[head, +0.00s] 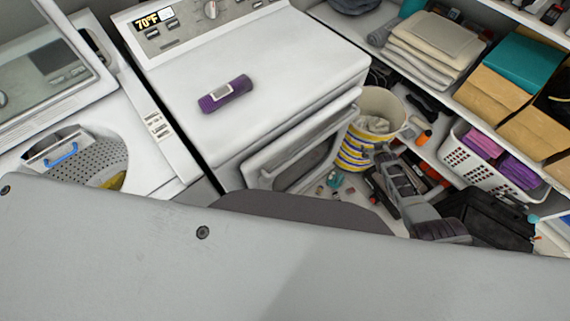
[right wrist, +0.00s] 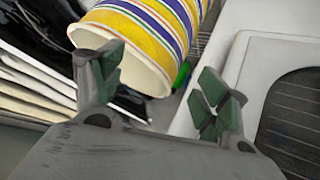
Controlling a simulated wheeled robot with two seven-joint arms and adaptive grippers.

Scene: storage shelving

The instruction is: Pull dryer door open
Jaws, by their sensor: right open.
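The white dryer (head: 250,70) stands left of centre in the head view. Its door (head: 305,150), a white frame around a grey panel, shows on the front at a slant and looks ajar; its lower part is hidden. My right gripper (head: 380,158) is to the right of the door, beside a striped bucket. In the right wrist view, my right gripper (right wrist: 160,88) is open with nothing between its fingers. Its right finger is close to the edge of the white door (right wrist: 236,75) with a dark ribbed panel; contact cannot be told. My left gripper is out of view.
The yellow, white and purple striped bucket (head: 352,155) stands close to my right gripper. A purple bottle (head: 226,94) lies on the dryer. An open washer (head: 140,130) is at left. Shelves at right hold towels (head: 430,45), boxes and a white basket (head: 470,170). Small items litter the floor.

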